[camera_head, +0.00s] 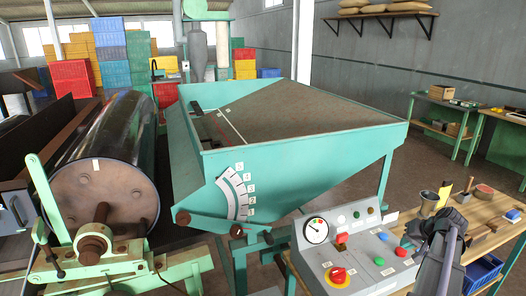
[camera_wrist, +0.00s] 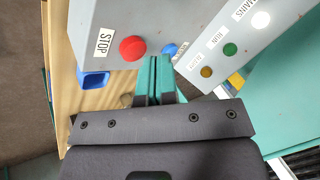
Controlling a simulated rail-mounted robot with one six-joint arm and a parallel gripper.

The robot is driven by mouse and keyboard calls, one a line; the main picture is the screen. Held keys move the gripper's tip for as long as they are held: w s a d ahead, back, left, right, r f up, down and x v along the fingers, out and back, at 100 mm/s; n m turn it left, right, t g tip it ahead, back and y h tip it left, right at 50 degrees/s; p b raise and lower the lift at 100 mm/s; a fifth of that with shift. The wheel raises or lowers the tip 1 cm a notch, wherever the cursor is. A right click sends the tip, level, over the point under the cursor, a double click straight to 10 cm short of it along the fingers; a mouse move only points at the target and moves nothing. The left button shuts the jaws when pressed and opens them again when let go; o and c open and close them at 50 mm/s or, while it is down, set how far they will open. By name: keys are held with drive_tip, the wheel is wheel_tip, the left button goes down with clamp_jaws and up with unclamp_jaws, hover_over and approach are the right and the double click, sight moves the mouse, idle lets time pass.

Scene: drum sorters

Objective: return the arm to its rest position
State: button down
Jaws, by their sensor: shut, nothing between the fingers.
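My gripper shows in the wrist view (camera_wrist: 156,82) with its two narrow fingers together and nothing between them. It points toward the grey control panel (camera_wrist: 104,22), near a red button (camera_wrist: 133,48) labelled STOP and a partly hidden blue button (camera_wrist: 169,49). In the head view my dark arm end (camera_head: 441,240) is at the lower right, in front of the wooden bench and beside the control panel (camera_head: 352,252). The fingertips are hard to make out there, and I cannot tell whether they touch anything.
The bench (camera_head: 484,222) carries a metal cup (camera_head: 428,204) and small tools, close to my arm. A blue crate (camera_head: 483,272) is below it. A green hopper (camera_head: 290,165) and a large drum (camera_head: 108,178) fill the middle and left. Open floor lies behind the bench.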

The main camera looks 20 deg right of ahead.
sight(335, 273)
drive_tip(key=w+a+n+g, duration=0.1)
drive_tip(key=a, duration=0.7)
drive_tip(key=w+a+f+n+g, duration=0.1)
drive_tip(key=a+g, duration=0.1)
drive_tip(key=a, duration=0.6)
drive_tip(key=w+a+f+g, duration=0.1)
drive_tip(key=a, duration=0.7)
drive_tip(key=shift+f+n+g, duration=0.2)
drive_tip(key=shift+n+g, duration=0.2)
drive_tip(key=s+a+n+g+h, duration=0.1)
drive_tip(key=a+n, duration=0.5)
drive_tip(key=a, duration=2)
drive_tip(key=shift+s+n+g, duration=0.15)
drive_tip(key=shift+n+g, duration=0.15)
drive_tip(key=c, duration=1.9)
unclamp_jaws()
drive_tip(key=shift+f, duration=0.1)
